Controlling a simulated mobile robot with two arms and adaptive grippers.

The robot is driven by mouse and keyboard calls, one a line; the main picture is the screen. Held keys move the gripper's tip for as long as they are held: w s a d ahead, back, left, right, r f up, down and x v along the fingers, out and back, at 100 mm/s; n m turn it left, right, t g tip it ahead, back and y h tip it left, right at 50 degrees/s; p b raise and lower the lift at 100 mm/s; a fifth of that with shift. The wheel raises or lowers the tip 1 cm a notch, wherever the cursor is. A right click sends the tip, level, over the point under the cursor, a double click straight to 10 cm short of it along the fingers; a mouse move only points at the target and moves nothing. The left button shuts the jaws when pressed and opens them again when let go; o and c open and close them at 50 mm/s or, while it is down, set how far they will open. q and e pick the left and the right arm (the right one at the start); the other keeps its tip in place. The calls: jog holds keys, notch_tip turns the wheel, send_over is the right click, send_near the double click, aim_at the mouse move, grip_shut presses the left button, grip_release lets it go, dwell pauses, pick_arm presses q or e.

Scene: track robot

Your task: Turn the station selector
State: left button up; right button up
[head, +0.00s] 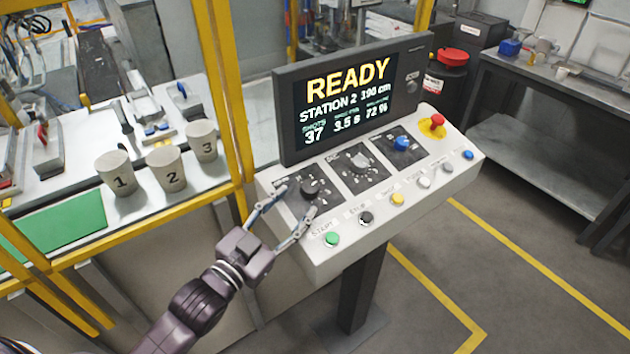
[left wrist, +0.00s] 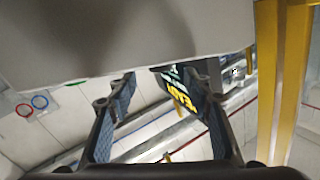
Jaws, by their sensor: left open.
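The slanted control console (head: 318,254) carries a row of three dark plates. A black rotary knob (head: 310,189) sits on the leftmost plate; its label is too small to read, so I cannot confirm it is the station selector. My left gripper (head: 298,201) is open, with one fingertip left of this knob and the other at its lower right. Whether they touch the knob I cannot tell. In the left wrist view the spread fingers (left wrist: 160,100) show nothing held, and the knob is not visible. My right gripper is not in view.
The screen (head: 345,103) reads READY and STATION 2. A grey dial (head: 361,162), a blue knob (head: 402,143), a red emergency button (head: 437,121) and several push buttons share the console. Yellow frame posts (head: 226,90) and numbered cups (head: 166,169) stand left.

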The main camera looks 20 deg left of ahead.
aim_at(306, 192)
pick_arm(q)
jog(key=shift+w+d+r, duration=0.1)
jog(key=shift+w+r, duration=0.05)
jog(key=shift+w, duration=0.3)
jog(key=p+x, duration=0.1)
jog(key=x, duration=0.4)
jog(key=shift+w+d+p, duration=0.1)
jog(key=shift+w+p, duration=0.15)
jog(key=shift+p, duration=0.15)
jog(key=shift+w+d, duration=0.1)
jog(key=shift+w, duration=0.15)
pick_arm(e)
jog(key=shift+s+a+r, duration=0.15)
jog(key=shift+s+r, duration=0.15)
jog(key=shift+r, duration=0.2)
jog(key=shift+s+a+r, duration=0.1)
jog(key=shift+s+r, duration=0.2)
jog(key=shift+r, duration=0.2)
pick_arm(q)
jog(key=shift+c, duration=0.2)
jog(key=c, duration=1.1)
